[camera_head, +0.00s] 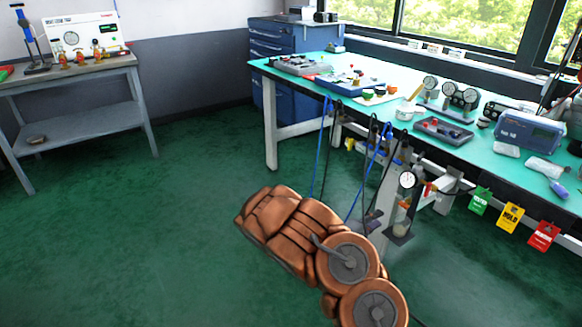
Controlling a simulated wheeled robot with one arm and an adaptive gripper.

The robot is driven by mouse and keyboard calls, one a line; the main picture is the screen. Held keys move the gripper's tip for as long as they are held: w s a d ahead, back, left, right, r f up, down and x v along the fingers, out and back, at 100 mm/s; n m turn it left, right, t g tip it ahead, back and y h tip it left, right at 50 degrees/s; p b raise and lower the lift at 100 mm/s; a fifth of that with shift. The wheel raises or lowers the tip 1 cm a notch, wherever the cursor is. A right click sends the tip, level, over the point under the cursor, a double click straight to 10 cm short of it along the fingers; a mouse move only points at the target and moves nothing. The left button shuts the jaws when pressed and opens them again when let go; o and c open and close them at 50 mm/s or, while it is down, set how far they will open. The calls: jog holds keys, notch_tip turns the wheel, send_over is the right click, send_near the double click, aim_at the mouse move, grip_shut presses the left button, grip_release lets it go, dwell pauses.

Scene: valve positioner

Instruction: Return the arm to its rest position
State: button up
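A copper-brown jointed body with grey round discs (310,240) fills the lower middle of the head view, above the green floor; it looks like links of my own arm, folded close to me. No gripper fingers can be made out in this view, so I cannot see whether my gripper is open or holds anything. The lower end of the copper-brown links is cut off by the bottom edge of the picture.
A long workbench (385,123) with gauges, trays and a blue instrument (529,132) runs along the right. Hoses, a gauge (407,180) and coloured tags (511,217) hang at its front, near the links. A grey side table (85,120) stands left. Floor between is clear.

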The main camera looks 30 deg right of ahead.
jog(key=shift+r, duration=0.1)
jog(key=s+a+r+m+g+y+p, duration=0.1)
jog(key=s+a+r+m+g+p, duration=0.3)
jog(key=r+m, duration=0.45)
jog(key=s+a+r+m+g+y+p, duration=0.15)
jog(key=s+r+m+p, duration=0.35)
jog(key=r, duration=0.6)
jog(key=s+a+r+m+g+y+p, duration=0.2)
jog(key=s+r+m+g, duration=0.1)
jog(key=s+r+m, duration=0.5)
jog(key=s+a+r+m+t+y+p, duration=0.2)
jog(key=s+a+r+m+y+p, duration=0.1)
jog(key=a, duration=0.9)
jog(key=s+a+r+m+t+y+p, duration=0.1)
jog(key=s+a+r+m+y+p, duration=0.2)
jog(key=a, duration=0.9)
jog(key=s+a+r+m+t+y+p, duration=0.2)
jog(key=a+r+m+y+p, duration=0.5)
jog(key=a, duration=0.5)
notch_tip(320, 180, up, 2)
jog(key=s+m+p, duration=0.1)
jog(key=m+p, duration=0.1)
jog(key=p, duration=0.1)
jog(key=shift+r+t, duration=0.15)
jog(key=shift+t, duration=0.2)
jog(key=shift+s+d+y, duration=0.1)
jog(key=shift+y, duration=0.15)
